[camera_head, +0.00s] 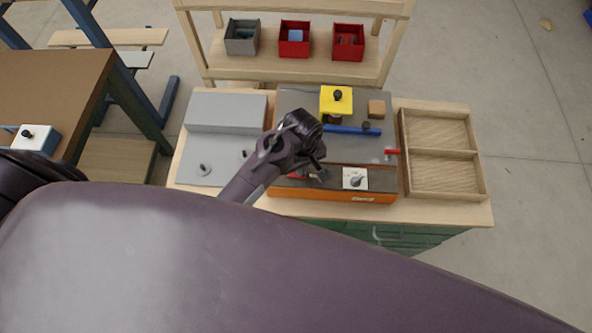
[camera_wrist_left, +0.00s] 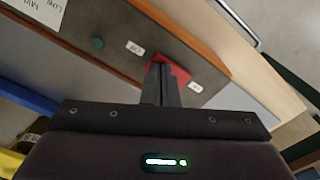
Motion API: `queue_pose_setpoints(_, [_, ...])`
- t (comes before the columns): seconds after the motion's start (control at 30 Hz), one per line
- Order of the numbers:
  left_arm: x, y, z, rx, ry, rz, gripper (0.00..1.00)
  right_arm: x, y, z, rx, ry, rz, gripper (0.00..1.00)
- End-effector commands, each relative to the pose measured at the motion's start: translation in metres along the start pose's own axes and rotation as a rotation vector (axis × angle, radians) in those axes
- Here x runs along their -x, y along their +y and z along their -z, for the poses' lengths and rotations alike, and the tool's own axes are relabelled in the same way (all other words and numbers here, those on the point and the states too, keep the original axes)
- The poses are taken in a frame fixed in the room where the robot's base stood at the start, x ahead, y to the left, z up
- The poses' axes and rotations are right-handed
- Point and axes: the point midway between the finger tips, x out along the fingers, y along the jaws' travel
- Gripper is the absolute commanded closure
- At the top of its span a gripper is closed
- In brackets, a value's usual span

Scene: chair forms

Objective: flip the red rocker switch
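The red rocker switch (camera_head: 297,176) sits on the dark front strip of an orange-edged panel (camera_head: 345,197), mostly hidden by my left gripper in the head view. In the left wrist view the red switch (camera_wrist_left: 181,74) shows just beyond and right of the fingertips. My left gripper (camera_head: 318,174) points down at the panel; its two dark fingers (camera_wrist_left: 161,70) are together with nothing seen between them. The tips are at the switch; I cannot tell whether they touch it. My right gripper is not in view.
A white dial plate (camera_head: 355,179) is right of the switch. A blue bar handle (camera_head: 350,130), a yellow block with a black knob (camera_head: 336,101) and a small red lever (camera_head: 392,152) are on the panel. A wooden tray (camera_head: 440,153) stands right, a grey box (camera_head: 227,112) left.

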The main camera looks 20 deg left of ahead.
Motion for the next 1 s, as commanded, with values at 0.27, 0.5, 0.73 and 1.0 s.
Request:
queue_pose_setpoints(0.27, [0.018, -0.001, -0.001, 0.000, -0.002, 0.004, 1.00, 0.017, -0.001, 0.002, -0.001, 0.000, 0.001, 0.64])
queue_pose_setpoints(0.5, [0.034, -0.001, -0.001, 0.000, -0.001, 0.002, 1.00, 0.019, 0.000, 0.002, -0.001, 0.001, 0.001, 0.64])
queue_pose_setpoints(0.73, [0.052, 0.000, -0.001, 0.000, -0.001, 0.002, 1.00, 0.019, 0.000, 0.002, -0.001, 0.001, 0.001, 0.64])
queue_pose_setpoints(1.0, [0.068, -0.001, -0.001, 0.000, -0.002, 0.002, 1.00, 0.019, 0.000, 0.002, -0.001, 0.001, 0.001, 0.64])
